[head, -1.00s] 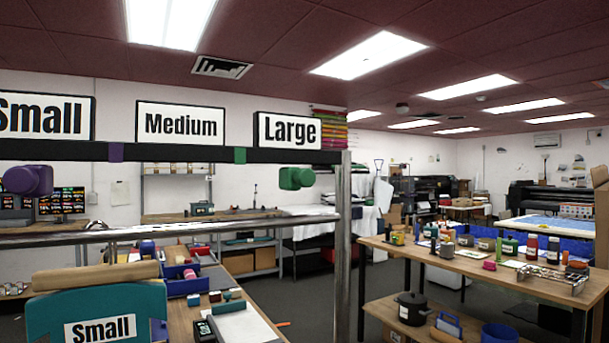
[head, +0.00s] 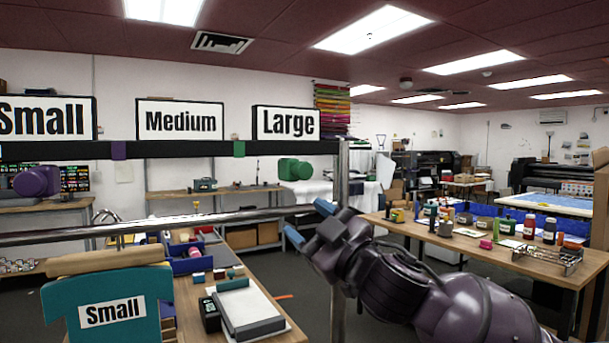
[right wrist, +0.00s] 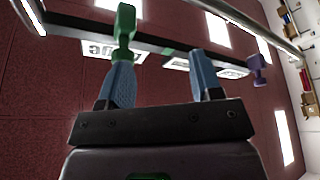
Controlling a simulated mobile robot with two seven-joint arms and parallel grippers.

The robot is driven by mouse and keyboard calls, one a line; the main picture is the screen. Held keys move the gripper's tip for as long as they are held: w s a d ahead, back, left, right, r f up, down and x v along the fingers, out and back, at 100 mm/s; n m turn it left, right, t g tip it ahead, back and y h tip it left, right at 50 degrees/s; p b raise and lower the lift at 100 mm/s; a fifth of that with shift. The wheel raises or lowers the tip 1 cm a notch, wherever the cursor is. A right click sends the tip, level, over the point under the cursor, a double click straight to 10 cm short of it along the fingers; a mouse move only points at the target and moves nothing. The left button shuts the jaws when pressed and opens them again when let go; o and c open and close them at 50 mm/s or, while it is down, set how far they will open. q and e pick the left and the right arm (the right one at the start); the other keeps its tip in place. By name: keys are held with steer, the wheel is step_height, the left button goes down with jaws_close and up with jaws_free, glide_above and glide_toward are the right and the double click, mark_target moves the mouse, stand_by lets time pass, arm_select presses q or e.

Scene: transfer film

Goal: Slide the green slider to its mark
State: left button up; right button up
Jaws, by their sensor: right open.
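The green slider (head: 294,170) hangs on the black rail (head: 205,149) below the "Large" sign. A green mark (head: 239,149) is on the rail to its left. My right gripper (head: 309,222) is open and empty below the green slider in the head view, its blue fingers pointing up and left. In the right wrist view the green slider (right wrist: 124,27) appears just past the tip of the left-hand finger, not between the fingers; I cannot tell whether they touch. My left gripper is not in view.
A purple slider (head: 37,181) hangs at the rail's left, with a purple mark (head: 118,150) to its right. A metal bar (head: 150,228) runs below the rail, and a metal post (head: 341,180) stands at its right end. A teal shirt marked "Small" (head: 110,290) hangs at lower left.

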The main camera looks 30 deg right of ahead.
mark_target(305, 171)
steer(key=s+r+m+t+h, duration=0.1)
steer(key=s+r+m+h, duration=0.1)
steer(key=s+r+m, duration=0.25)
steer(key=w+r+m+h, duration=0.1)
steer(key=w+m, duration=0.1)
steer(key=w, duration=0.1)
steer(key=w+d+r+m+h+p, duration=0.1)
steer(key=w+m, duration=0.1)
steer(key=w, duration=0.1)
steer(key=w+r+m+h, duration=0.1)
steer(key=w+m, duration=0.1)
steer(key=w, duration=0.2)
steer(key=shift+d+r, duration=0.4)
steer(key=shift+c, duration=0.2)
jaws_close()
steer(key=shift+a, duration=0.1)
